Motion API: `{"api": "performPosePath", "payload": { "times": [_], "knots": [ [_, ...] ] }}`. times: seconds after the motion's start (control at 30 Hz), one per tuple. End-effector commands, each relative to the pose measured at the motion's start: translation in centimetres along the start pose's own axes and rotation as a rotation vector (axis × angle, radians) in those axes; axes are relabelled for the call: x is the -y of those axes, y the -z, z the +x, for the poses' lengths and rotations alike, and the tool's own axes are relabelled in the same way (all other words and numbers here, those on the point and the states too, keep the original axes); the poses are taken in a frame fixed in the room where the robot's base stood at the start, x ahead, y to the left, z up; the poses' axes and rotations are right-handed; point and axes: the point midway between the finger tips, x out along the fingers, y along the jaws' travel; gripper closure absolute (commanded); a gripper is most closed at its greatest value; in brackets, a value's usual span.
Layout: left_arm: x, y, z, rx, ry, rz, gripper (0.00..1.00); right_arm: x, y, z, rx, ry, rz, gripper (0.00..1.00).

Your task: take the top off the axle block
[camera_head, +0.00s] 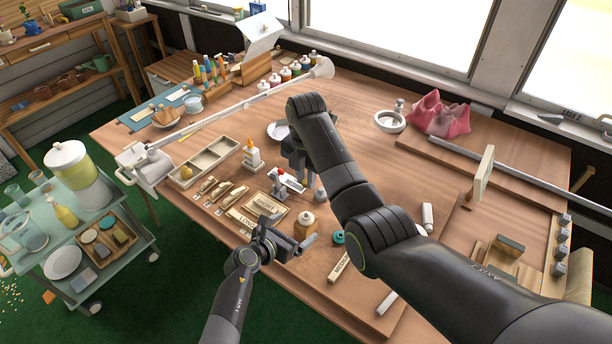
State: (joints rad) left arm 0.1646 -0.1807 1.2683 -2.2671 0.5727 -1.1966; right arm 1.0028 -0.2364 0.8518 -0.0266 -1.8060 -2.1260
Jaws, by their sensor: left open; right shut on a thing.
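A small grey-and-white block-like piece with a red spot (284,184) stands near the middle of the wooden workbench (350,100); I take it for the axle block, but it is too small to be sure. My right gripper (298,172) points down right beside it, partly hidden by my own arm. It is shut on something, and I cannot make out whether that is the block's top. My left gripper (290,236) is open, nearer the front edge, below the block in the picture, beside a round jar with a tan lid (305,222).
A lettered wooden board (258,208) and small wooden pieces (218,188) lie left of the block. A glue bottle (252,155) and a divided tray (205,160) stand farther left. A white bottle (427,216) stands at right. The bench's back middle is fairly clear.

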Motion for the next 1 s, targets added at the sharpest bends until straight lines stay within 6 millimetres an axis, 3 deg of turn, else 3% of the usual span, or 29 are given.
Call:
{"api": "performPosePath", "payload": {
  "times": [0.4,0.6,1.0],
  "knots": [
    [-0.1,0.1,-6.6,-0.001,-0.002,0.000,0.05,0.0,0.0,0.0,0.000,0.000,0.000,1.00],
    [-0.1,0.1,-9.0,0.000,-0.002,-0.001,0.05,0.0,0.0,0.2,0.000,0.000,0.000,1.00],
    [0.0,0.2,-10.2,0.003,0.001,-0.020,0.05,0.0,0.0,0.3,0.000,0.000,0.000,1.00]
  ]
}}
